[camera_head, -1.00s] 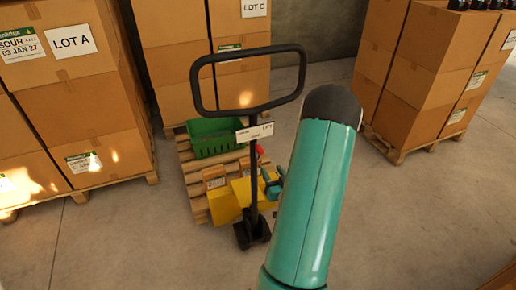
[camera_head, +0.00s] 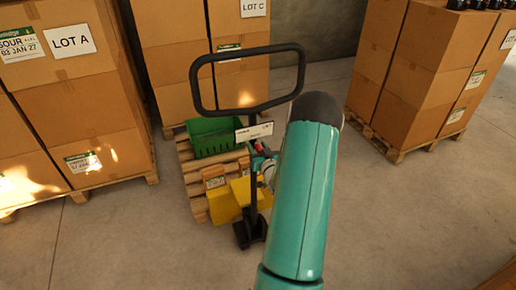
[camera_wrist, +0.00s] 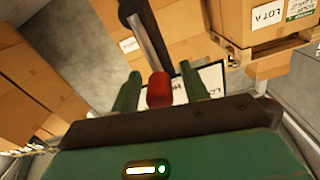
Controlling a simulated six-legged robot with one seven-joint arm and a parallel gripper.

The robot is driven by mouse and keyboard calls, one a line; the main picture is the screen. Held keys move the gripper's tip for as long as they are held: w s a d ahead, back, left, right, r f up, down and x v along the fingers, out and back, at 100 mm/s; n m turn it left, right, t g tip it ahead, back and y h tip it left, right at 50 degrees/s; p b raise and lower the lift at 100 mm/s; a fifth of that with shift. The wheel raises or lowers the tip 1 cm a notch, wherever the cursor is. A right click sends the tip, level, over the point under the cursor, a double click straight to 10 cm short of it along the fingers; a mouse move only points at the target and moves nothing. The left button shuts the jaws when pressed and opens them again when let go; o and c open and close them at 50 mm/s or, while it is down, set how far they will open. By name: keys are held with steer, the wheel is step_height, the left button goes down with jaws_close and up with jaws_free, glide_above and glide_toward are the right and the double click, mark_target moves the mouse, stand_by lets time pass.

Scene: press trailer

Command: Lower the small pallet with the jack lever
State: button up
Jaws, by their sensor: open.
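The small pallet (camera_head: 190,172) lies on the floor under a green crate (camera_head: 213,150) and small boxes. The pallet jack (camera_head: 224,206) stands at it, with a yellow body, black mast and black loop handle (camera_head: 203,88). A red lever knob (camera_wrist: 158,90) shows in the wrist view between the two green fingers of my gripper (camera_wrist: 161,86), which are apart. In the head view the red jack lever (camera_head: 258,147) is small, just under the white placard, and my arm partly hides my gripper beside it. Contact with the fingers cannot be told.
A white placard (camera_head: 254,132) hangs on the mast close to my gripper. Stacked cartons stand at left (camera_head: 80,105), behind (camera_head: 178,60) and at right (camera_head: 410,85) on pallets. The concrete floor (camera_head: 400,220) at front right is clear.

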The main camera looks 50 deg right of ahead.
jaws_close()
